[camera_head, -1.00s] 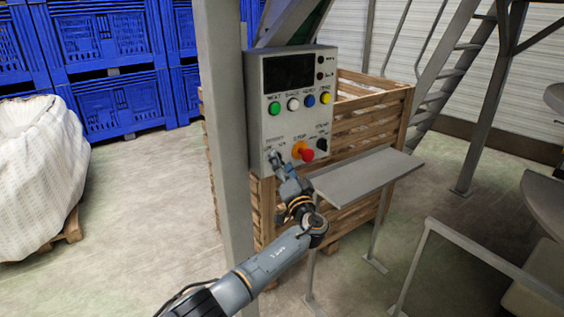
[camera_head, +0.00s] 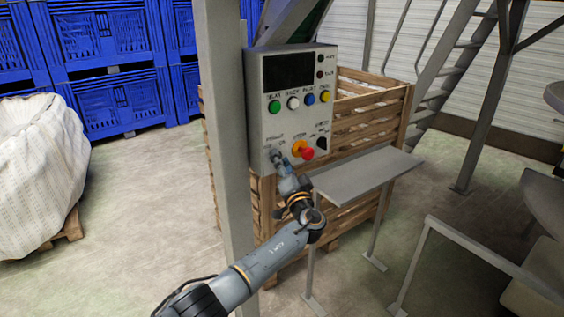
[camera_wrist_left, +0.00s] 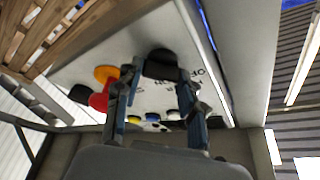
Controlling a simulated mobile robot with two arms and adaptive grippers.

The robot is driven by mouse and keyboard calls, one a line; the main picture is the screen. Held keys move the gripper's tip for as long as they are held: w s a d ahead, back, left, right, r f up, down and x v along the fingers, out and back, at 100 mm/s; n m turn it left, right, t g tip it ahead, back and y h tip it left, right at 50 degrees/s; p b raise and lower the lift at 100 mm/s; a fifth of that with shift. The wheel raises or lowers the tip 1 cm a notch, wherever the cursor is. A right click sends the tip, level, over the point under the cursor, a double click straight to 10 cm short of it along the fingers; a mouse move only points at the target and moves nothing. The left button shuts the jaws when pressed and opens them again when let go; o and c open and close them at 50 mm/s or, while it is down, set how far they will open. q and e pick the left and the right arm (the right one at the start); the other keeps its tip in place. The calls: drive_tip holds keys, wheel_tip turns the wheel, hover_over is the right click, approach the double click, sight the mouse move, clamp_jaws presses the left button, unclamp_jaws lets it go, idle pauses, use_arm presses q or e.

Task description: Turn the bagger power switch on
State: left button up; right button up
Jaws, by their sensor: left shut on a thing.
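The grey control panel (camera_head: 292,85) is fixed beside a grey post, with a dark display, a row of coloured buttons and a red stop button (camera_head: 307,153) on a yellow base. My left gripper (camera_head: 280,160) is at the panel's lower left corner, over the power switch, which it mostly hides in the head view. In the left wrist view the black power switch knob (camera_wrist_left: 163,62) sits between the two fingers of my left gripper (camera_wrist_left: 156,82), with panel lettering beside it. The gripper is shut on the knob. The knob's exact setting cannot be read. My right gripper is not in view.
A black knob (camera_head: 322,143) is right of the red button. A grey shelf (camera_head: 365,173) stands close right of my left arm. A wooden crate (camera_head: 378,122) is behind the panel. The grey post (camera_head: 222,130) stands left of it. Floor at left is open.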

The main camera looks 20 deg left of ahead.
use_arm(q)
drive_tip(key=shift+r+m+g+h+p, duration=0.1)
drive_tip(key=shift+m+g+h+p, duration=0.6)
drive_tip(key=shift+m+p, duration=2)
drive_tip(key=shift+m+g+h+p, duration=0.45)
drive_tip(key=shift+m+g+p, duration=0.6)
drive_tip(key=shift+m+p, duration=1.6)
drive_tip(key=shift+r+m+g+h+p, duration=0.1)
drive_tip(key=shift+m+g+h+p, duration=0.6)
drive_tip(key=shift+m+p, duration=2)
drive_tip(key=shift+f+m, duration=0.1)
drive_tip(key=shift+m, duration=0.15)
drive_tip(key=o, duration=1.2)
drive_tip(key=shift+c, duration=0.2)
drive_tip(key=shift+s+d, duration=0.1)
drive_tip(key=v, duration=1.1)
drive_tip(key=shift+s+d, duration=0.2)
drive_tip(key=shift+d, duration=0.15)
